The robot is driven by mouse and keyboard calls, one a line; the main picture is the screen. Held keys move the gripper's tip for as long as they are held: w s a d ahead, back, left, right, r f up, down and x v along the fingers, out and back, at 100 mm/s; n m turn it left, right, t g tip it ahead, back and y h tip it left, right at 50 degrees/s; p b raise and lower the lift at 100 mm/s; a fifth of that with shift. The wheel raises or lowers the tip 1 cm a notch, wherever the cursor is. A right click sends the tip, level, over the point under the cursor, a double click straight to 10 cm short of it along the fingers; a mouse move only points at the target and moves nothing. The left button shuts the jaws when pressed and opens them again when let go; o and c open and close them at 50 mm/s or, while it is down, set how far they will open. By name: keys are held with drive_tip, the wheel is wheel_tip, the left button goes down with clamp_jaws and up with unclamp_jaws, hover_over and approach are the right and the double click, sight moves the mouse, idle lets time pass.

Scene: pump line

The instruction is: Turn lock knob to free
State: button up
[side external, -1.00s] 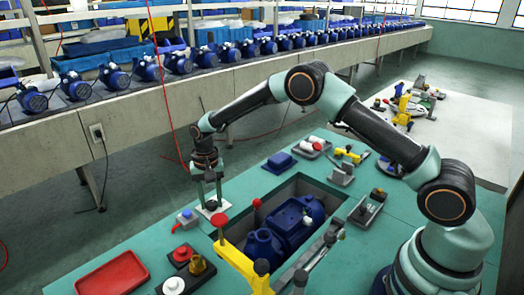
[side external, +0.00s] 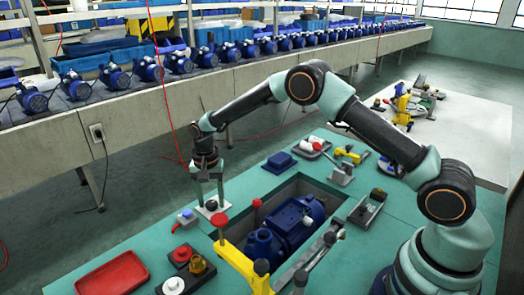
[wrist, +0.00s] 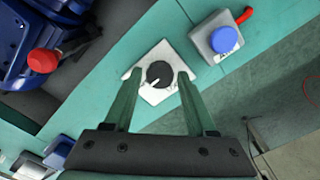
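The lock knob (wrist: 159,73) is a small round black knob with a white pointer mark, set on a white square plate (wrist: 150,94). In the wrist view its mark points toward the lower left. My gripper (wrist: 159,75) is open, with one green finger on each side of the knob and a visible gap to it on both sides. In the side external view my gripper (side external: 210,204) points down over the white plate (side external: 208,209), and the knob is hard to make out between the fingers.
A grey box with a blue button (wrist: 224,40) sits just right of the plate. A blue pump (side external: 285,227) lies in a recess, with a yellow clamp (side external: 243,265) and red-tipped lever nearby. A red tray (side external: 112,274) is at the front left.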

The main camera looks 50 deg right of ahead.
drive_tip(key=shift+o, duration=0.3)
wheel_tip(320, 180, up, 12)
idle(0.5)
drive_tip(key=shift+r, duration=0.15)
wheel_tip(320, 180, up, 6)
drive_tip(key=r+n+t, duration=0.1)
drive_tip(key=n, duration=0.1)
hover_over(212, 202)
drive_tip(key=s+d, duration=0.2)
drive_tip(key=s, duration=0.1)
drive_tip(key=s+d+r+n+t, duration=0.25)
drive_tip(key=s+r, duration=0.25)
drive_tip(key=s, duration=0.3)
drive_tip(key=s+d+n+t, duration=0.2)
drive_tip(key=s+d+n, duration=0.1)
drive_tip(key=s, duration=1)
drive_tip(key=shift+s+f+n, duration=0.15)
drive_tip(key=shift+f+n, duration=0.15)
drive_tip(key=shift+n, duration=0.55)
